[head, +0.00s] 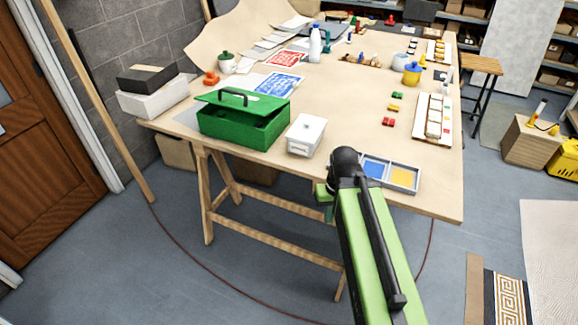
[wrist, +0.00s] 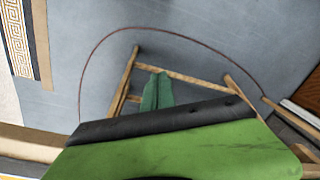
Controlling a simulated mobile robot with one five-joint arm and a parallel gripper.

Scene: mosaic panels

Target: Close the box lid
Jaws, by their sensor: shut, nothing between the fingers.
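The green metal box (head: 228,131) stands near the front left of the wooden table in the head view.
A white lidded container (head: 306,136) stands just right of the green box. A grey tray with blue and yellow compartments (head: 403,178) lies near the front edge, by my arm. White and black boxes (head: 152,98) are stacked at the table's left end. Floor in front is clear.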

